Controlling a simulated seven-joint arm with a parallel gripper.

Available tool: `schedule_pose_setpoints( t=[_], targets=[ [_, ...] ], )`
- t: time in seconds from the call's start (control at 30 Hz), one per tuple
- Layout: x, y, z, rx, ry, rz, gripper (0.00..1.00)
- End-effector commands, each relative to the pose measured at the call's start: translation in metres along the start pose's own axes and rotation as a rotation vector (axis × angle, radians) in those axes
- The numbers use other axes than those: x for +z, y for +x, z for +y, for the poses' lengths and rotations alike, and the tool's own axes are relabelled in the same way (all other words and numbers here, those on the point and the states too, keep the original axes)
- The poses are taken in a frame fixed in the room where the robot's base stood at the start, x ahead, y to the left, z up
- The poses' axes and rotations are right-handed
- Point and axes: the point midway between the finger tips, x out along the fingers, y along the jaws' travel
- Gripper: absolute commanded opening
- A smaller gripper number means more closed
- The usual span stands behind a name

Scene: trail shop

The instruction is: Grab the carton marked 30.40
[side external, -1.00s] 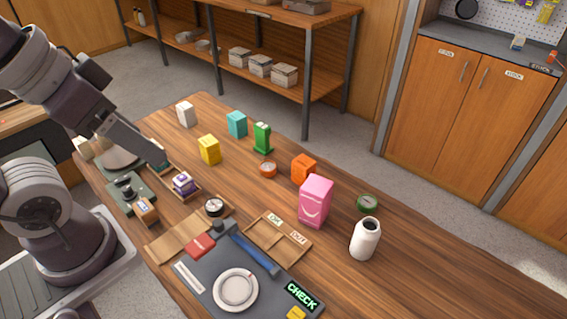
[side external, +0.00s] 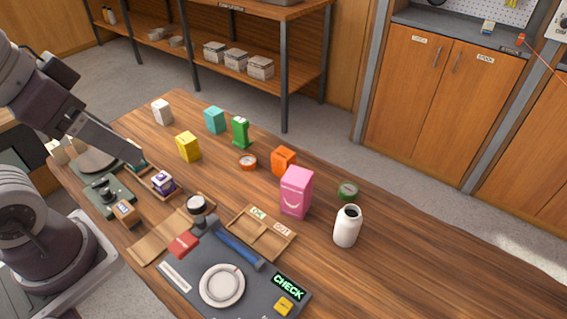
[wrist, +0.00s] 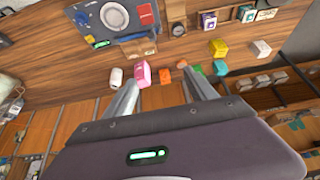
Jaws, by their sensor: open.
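Several cartons stand on the wooden table: white (side external: 162,112), teal (side external: 215,121), yellow (side external: 188,147), green (side external: 240,132), orange (side external: 284,162) and tall pink (side external: 296,192). A small purple and white box (side external: 163,182) sits in a tray. The print on them is too small to read, so I cannot tell which is marked 30.40. My gripper (wrist: 163,80) is open and empty in the wrist view. Its fingers are apart, with the pink carton (wrist: 142,74) and orange carton (wrist: 164,76) showing between them, farther off. The yellow carton (wrist: 218,47) is right of the fingers.
A divided wooden tray (side external: 262,233) and a scale mat (side external: 190,271) are at the front. The table's right end is clear.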

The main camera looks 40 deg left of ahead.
Motion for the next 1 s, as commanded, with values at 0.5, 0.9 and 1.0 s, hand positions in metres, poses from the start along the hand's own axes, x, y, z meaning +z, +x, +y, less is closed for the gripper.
schedule_pose_setpoints(
  t=[0.5, 0.9, 1.0],
  targets=[
    [-0.217, 0.197, 0.009, -0.135, -1.059, -0.332, 0.65],
    [-0.205, 0.393, 0.013, -0.384, -1.521, -0.383, 0.65],
    [-0.199, 0.405, 0.013, -0.386, -1.526, -0.384, 0.65]
  ],
)
